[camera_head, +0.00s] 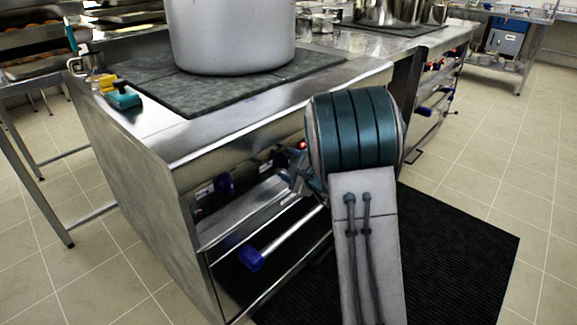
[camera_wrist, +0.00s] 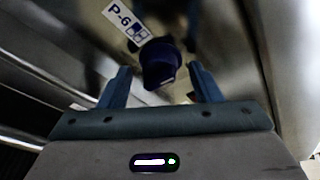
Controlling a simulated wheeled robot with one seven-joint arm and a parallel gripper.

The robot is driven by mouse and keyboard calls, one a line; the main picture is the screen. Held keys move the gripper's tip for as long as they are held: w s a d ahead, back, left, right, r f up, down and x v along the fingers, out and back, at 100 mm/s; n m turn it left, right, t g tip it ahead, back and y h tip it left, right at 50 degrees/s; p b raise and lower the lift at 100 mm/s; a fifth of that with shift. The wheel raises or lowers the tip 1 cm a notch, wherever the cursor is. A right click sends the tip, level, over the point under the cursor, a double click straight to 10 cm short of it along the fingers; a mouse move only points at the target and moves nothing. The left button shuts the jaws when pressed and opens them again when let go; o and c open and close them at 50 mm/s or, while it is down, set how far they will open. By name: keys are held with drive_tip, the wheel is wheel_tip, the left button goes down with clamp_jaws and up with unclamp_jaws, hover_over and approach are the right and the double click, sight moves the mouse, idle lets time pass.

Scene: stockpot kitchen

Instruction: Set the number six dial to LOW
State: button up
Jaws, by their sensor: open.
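The number six dial (camera_wrist: 160,64) is a dark blue knob on the shiny steel front panel in the wrist view. A white label (camera_wrist: 126,22) reading P-6 sits above and left of it. My gripper (camera_wrist: 160,82) is open, with one blue finger on each side of the dial and a gap to both. I cannot tell which setting the dial points to. In the head view my arm covers most of the panel; my gripper (camera_head: 292,178) shows only partly beside it. A blue dial (camera_head: 225,185) shows further left on the stove front.
A large grey stockpot (camera_head: 232,35) stands on the dark cooktop (camera_head: 215,92). A rail with a blue end (camera_head: 252,258) runs along the stove front below the dials. A black mat (camera_head: 455,250) covers the floor by my arm.

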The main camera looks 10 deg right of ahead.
drive_tip(key=shift+w+a, duration=0.1)
drive_tip(key=shift+w, duration=0.1)
drive_tip(key=c, duration=1)
